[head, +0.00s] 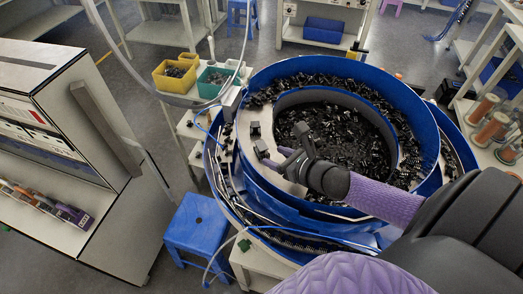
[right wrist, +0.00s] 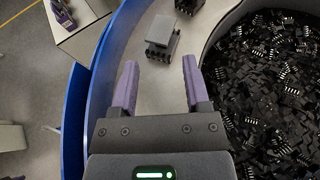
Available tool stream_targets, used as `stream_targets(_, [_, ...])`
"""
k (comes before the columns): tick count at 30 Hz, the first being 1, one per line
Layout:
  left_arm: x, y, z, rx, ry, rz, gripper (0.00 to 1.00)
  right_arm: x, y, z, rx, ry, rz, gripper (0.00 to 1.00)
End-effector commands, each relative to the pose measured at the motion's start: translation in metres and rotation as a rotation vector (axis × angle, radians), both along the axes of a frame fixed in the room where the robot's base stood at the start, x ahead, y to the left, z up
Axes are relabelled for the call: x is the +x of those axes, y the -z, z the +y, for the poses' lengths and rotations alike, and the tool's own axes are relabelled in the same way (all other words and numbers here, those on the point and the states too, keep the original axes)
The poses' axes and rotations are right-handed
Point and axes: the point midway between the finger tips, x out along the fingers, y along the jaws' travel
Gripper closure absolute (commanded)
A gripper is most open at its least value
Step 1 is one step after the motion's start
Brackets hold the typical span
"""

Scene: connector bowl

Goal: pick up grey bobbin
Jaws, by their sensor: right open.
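The grey bobbin (right wrist: 160,32), a small block with a flat grey top and a dark ribbed base, sits on the pale ledge of the blue bowl. In the head view it seems to be the small block (head: 262,148) just beyond my right fingertips, where it looks darker. My right gripper (head: 277,159) is over the ledge, open and empty. In the right wrist view its two purple fingers (right wrist: 158,88) are spread, with the bobbin ahead of them and apart from both. My left gripper is not in view.
A second dark block (right wrist: 187,5) sits beyond the bobbin; it shows in the head view (head: 254,129). The bowl's blue wall (right wrist: 100,65) is left of the ledge in the wrist view. Black parts (right wrist: 265,90) fill the bowl's middle. A blue stool (head: 197,225) stands on the floor.

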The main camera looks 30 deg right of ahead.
Motion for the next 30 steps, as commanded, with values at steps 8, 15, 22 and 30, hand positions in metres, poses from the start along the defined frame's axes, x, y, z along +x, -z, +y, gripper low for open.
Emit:
stream_targets(8, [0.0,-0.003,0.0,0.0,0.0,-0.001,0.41,0.045,0.0,0.007,0.0,0.001,-0.003,0.4])
stream_targets(15, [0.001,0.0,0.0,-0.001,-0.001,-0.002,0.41,0.057,0.007,0.01,0.001,0.0,0.001,0.4])
stream_targets(22, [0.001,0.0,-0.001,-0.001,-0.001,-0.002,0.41,0.057,0.007,0.01,0.001,0.0,0.001,0.67])
stream_targets(30, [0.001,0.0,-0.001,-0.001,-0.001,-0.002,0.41,0.057,0.007,0.01,0.0,0.0,0.0,1.0])
